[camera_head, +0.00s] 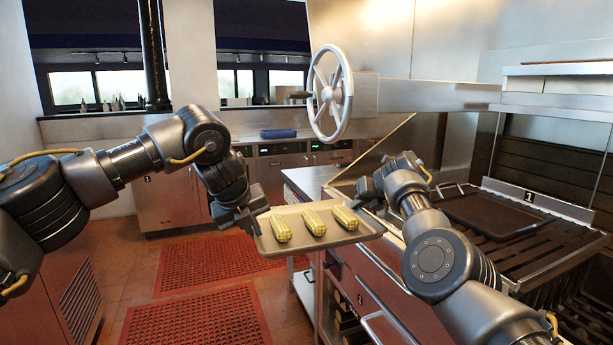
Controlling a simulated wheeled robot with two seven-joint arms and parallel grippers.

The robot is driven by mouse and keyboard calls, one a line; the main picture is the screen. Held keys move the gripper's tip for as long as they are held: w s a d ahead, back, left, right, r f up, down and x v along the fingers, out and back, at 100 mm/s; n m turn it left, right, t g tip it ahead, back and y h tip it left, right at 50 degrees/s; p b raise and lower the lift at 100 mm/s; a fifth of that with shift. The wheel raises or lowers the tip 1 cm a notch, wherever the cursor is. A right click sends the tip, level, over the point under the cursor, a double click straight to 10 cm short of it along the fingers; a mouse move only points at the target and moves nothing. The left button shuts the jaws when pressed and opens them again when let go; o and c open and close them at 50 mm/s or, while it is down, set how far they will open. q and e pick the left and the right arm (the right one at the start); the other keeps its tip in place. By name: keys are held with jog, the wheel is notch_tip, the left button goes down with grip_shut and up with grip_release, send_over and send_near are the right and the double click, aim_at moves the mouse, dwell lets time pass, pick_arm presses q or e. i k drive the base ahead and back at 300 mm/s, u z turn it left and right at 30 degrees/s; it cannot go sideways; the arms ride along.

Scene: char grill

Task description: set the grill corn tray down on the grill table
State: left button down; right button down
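The corn tray (349,240) is a light metal tray with three yellow corn cobs (313,222) lying on it. It is held level in the air at the middle of the view, over the floor and the near left side of the grill unit. My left gripper (256,218) is at the tray's left edge and appears shut on it. My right gripper (370,193) is at the tray's right edge and also appears shut on it; its fingertips are partly hidden. A steel-topped table (312,180) stands just behind the tray, partly covered by it and my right arm.
The char grill (540,262) with dark grates is at the right, with a dark tray (490,212) lying on it. Red floor mats (200,318) lie at the left. A blue object (279,133) rests on the back counter.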

aim_at(326, 179)
jog(key=u, duration=0.95)
jog(key=i, duration=5.85)
jog(key=z, duration=0.85)
